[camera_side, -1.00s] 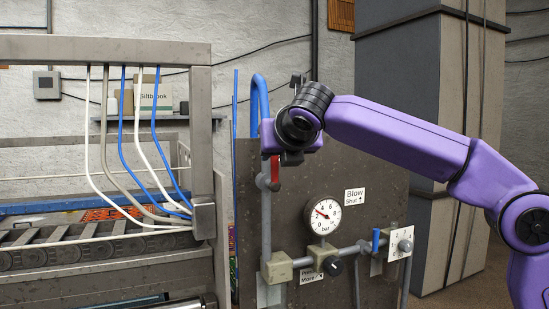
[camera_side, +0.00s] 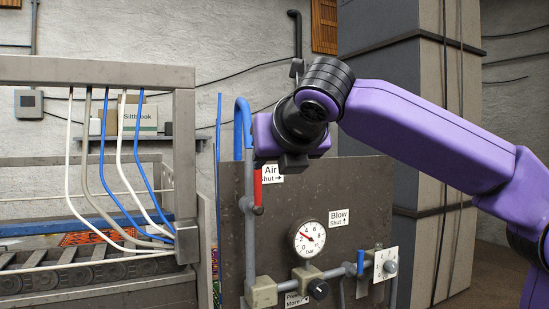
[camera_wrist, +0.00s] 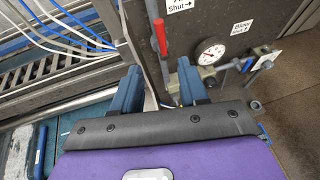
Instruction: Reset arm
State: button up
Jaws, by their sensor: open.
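My purple gripper with its black wrist joint (camera_side: 292,160) is above the panel's top edge in the side view, just above the red valve handle. In the wrist view my gripper (camera_wrist: 160,88) shows two blue fingers spread apart with nothing between them. The red handle (camera_side: 258,188) points up and down beside the "Air Shut" label (camera_side: 271,174). It also shows in the wrist view (camera_wrist: 159,36), beyond the fingers. My fingers are hard to make out in the side view.
The dark panel (camera_side: 345,200) carries a pressure gauge (camera_side: 306,238), a "Blow Shut" label (camera_side: 338,218), a black knob (camera_side: 318,289) and a blue lever (camera_side: 361,262). A metal frame (camera_side: 185,150) with hoses stands left. A tall grey cabinet (camera_side: 390,130) stands behind my arm.

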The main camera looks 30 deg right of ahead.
jog(key=v, duration=0.9)
jog(key=shift+w, duration=0.1)
dwell(0.4)
jog(key=s+d+f+m+g+y, duration=0.2)
jog(key=d+f+m+g, duration=0.15)
jog(key=f, duration=0.85)
jog(key=s+d+f+m+g+y, duration=0.1)
jog(key=d+f+m+g, duration=0.25)
jog(key=f, duration=0.85)
jog(key=s+d+f+m+g, duration=0.6)
jog(key=s+d+f+m, duration=0.8)
jog(key=s+d+f, duration=0.4)
jog(key=shift+s+d+f, duration=0.3)
jog(key=shift+s+d, duration=0.2)
jog(key=shift+s, duration=0.4)
